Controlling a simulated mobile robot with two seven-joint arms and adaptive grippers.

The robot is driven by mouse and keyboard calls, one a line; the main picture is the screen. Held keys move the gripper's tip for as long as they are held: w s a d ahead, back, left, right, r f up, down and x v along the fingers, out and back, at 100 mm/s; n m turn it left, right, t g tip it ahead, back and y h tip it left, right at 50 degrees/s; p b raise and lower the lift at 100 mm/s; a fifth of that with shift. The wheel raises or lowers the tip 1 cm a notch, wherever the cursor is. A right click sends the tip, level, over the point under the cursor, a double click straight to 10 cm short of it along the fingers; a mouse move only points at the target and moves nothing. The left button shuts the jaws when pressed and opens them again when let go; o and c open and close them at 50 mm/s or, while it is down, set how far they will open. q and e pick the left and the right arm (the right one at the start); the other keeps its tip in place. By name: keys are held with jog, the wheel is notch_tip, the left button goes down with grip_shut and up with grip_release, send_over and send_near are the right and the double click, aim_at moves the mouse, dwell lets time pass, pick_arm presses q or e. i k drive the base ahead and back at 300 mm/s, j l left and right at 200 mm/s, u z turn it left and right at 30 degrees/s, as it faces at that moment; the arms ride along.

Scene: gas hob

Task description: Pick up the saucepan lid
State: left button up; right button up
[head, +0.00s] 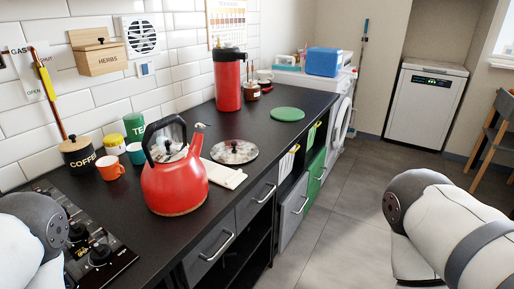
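A round, shiny, mottled grey lid (228,153) with a small black knob lies on the black worktop, in the middle of the head view, right of the red kettle. It looks like the saucepan lid. It lies flat, just beyond a folded cream cloth (226,177), and nothing of mine touches it. The red kettle (174,186) with a black handle stands to its left and nearer to me. Parts of my left and right arms show at the lower left and right edges. Neither gripper can be seen.
The gas hob (101,251) is at the near left. Coffee tin (78,154), orange mug (110,167) and green tea tin (134,127) stand by the wall. A red flask (228,80) and green disc (287,114) are farther back. Bare worktop lies between lid and disc.

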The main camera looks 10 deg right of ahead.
aim_at(233, 152)
jog(key=u, duration=2.45)
jog(key=k+l, duration=0.3)
jog(key=l, duration=0.2)
jog(key=k+l+u, duration=0.1)
jog(key=k+l, duration=0.15)
jog(key=l, duration=0.25)
jog(key=k+l+u, duration=0.1)
jog(key=k+l, duration=0.2)
jog(key=l, duration=0.2)
jog(key=k+l, duration=0.3)
jog(key=l, duration=0.15)
